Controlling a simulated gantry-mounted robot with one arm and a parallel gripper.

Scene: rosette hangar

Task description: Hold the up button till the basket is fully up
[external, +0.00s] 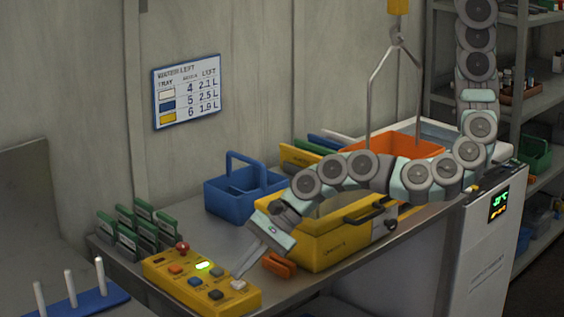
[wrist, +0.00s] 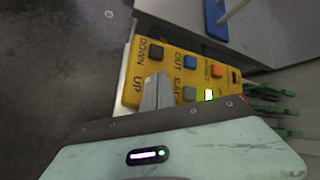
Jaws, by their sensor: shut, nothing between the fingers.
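The yellow control box (external: 165,280) lies at the bench's front left; it also shows in the wrist view (wrist: 132,88). My gripper (external: 237,277) is shut and empty, pointing down at the box's right end. In the wrist view its fingers (wrist: 157,92) cover the spot beside the UP label. A pale button (external: 239,285) shows at the fingertips; I cannot tell whether it is pressed. The black DOWN button (wrist: 157,52) is uncovered. A green lamp (external: 203,265) is lit on the box. The orange basket (external: 418,147) hangs from a metal hanger (external: 374,88), its lower part hidden by my arm.
A yellow case (external: 325,248) stands right of the box, with an orange clip-like object (external: 279,265) in front. A blue caddy (external: 228,204) stands behind. Green-topped holders (external: 130,235) stand at the bench's left end. A wall chart (external: 186,92) hangs above.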

